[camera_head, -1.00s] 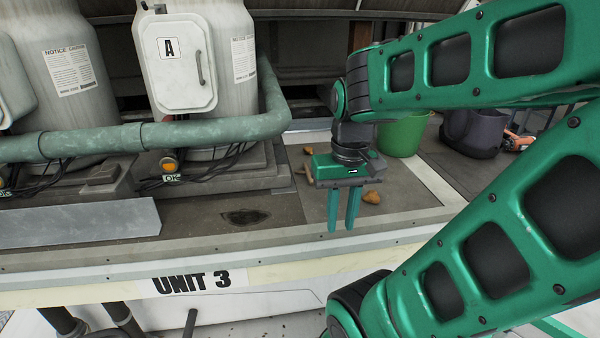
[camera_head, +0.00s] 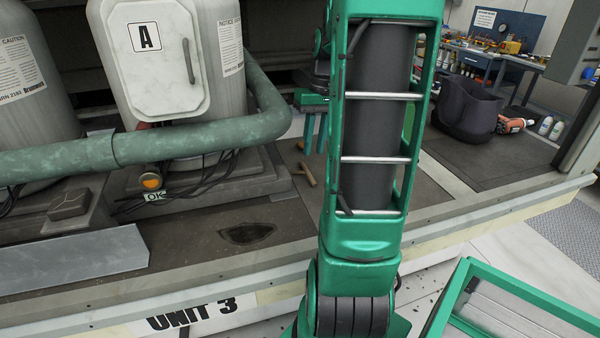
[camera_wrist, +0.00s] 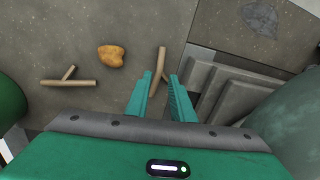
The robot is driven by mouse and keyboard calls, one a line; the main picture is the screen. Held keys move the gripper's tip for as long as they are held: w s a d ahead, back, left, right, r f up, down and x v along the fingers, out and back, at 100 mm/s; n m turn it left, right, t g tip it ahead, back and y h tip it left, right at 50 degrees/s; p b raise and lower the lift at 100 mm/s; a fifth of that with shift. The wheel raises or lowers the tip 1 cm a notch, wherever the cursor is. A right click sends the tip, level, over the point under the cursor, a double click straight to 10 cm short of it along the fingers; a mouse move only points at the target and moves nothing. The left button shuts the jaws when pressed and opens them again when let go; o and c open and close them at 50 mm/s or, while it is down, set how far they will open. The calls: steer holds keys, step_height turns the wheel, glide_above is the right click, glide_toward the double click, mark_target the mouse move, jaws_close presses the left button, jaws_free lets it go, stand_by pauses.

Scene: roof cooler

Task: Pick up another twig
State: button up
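In the wrist view, a brown forked twig (camera_wrist: 160,62) lies on the deck just beyond my gripper (camera_wrist: 160,76). Its lower part shows between the two teal fingers. The fingers are apart with nothing held. A second forked twig (camera_wrist: 68,82) lies to the left. In the head view, a twig (camera_head: 307,174) lies on the deck below my gripper (camera_head: 314,148), which is partly hidden behind my arm. Whether the fingers are level with the twig is unclear.
A yellow-brown lump (camera_wrist: 111,56) lies between the two twigs. A green bucket (camera_wrist: 10,103) stands at the left in the wrist view. In the head view, a green pipe (camera_head: 190,137) and grey tank A (camera_head: 215,85) stand left of my gripper. A dark bucket (camera_head: 468,110) stands right.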

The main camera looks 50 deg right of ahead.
mark_target(309, 173)
steer(key=shift+w+a+f, duration=0.1)
steer(key=shift+a+f, duration=0.05)
steer(key=shift+f, duration=1.25)
steer(key=shift+w+a+f, duration=0.1)
steer(key=shift+a+f, duration=0.1)
steer(key=shift+f, duration=1.25)
steer(key=shift+w+a+f, duration=0.1)
steer(key=shift+a+f, duration=0.05)
steer(key=shift+f, duration=1.25)
steer(key=shift+s, duration=0.1)
jaws_close()
